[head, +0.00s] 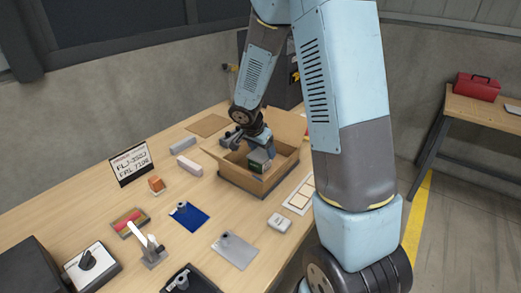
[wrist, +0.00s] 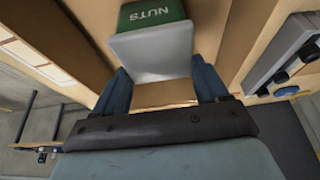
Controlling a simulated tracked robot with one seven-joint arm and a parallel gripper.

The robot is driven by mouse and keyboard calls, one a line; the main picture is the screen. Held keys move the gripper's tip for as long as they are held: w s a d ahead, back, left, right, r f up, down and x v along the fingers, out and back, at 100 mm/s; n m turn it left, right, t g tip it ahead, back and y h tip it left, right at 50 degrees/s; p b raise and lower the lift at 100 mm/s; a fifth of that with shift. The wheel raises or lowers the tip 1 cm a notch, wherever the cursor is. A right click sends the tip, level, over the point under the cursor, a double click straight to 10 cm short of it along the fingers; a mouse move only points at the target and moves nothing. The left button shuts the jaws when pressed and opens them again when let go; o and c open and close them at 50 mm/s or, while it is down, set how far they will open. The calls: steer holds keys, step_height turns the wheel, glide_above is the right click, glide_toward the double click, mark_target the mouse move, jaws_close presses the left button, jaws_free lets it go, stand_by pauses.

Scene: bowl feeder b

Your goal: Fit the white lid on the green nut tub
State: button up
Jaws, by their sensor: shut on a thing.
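The green nut tub (wrist: 155,14), marked NUTS, shows at the top of the wrist view. In the head view the green tub (head: 258,166) is inside the open cardboard box, below my gripper (head: 262,151). My gripper is shut on the lid. Lid and tub appear to touch, but I cannot tell whether the lid is fully seated.
The cardboard box (head: 240,181) has raised walls and open flaps around my gripper. A blue plate (head: 190,217), a grey plate (head: 236,251), a white block (head: 279,223) and an orange block (head: 156,184) lie on the wooden table.

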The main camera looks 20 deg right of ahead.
mark_target(254, 159)
steer(key=o, duration=1)
steer(key=shift+o, duration=0.2)
steer(key=v, duration=1.2)
steer(key=s+d+r+n+t+y, duration=0.1)
steer(key=s+r+n+y, duration=0.1)
steer(key=s+r+n, duration=0.3)
steer(key=s+d+r+n+t+y, duration=0.1)
steer(key=s+r+n, duration=0.4)
steer(key=s+r, duration=0.6)
steer(key=s+d, duration=0.1)
steer(key=s, duration=0.8)
steer(key=shift+s+n+t+y, duration=0.25)
steer(key=shift+n+t+y, duration=0.15)
steer(key=shift+d, duration=0.2)
